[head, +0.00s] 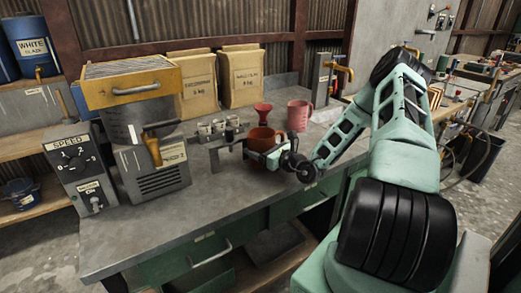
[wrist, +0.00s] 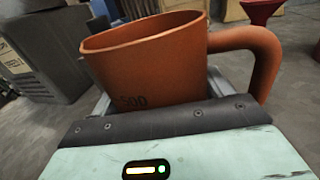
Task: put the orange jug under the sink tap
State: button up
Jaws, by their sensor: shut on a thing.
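The orange jug (head: 262,137) is at the middle of the grey workbench, upright or nearly so. My gripper (head: 264,157) is shut on its body from the front; the jug also fills the upper middle of the wrist view (wrist: 150,62). Its handle (wrist: 262,55) sticks out to the right there, and a "500" mark shows near the jaws. Its underside is hidden, so I cannot tell whether it touches the bench. A brass tap (head: 342,70) on a grey post stands at the bench's far right end, apart from the jug. The basin below it is mostly hidden.
A pink jug (head: 299,115) and a red funnel (head: 262,112) stand just behind the orange jug. A low rack of small jars (head: 218,130) is to its left. A yellow-topped machine (head: 140,110) with its own spout stands further left. The front bench top (head: 180,225) is clear.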

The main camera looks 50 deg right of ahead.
jog(key=shift+f, duration=0.25)
jog(key=shift+f, duration=0.15)
jog(key=o, duration=1)
jog(key=shift+o, duration=0.2)
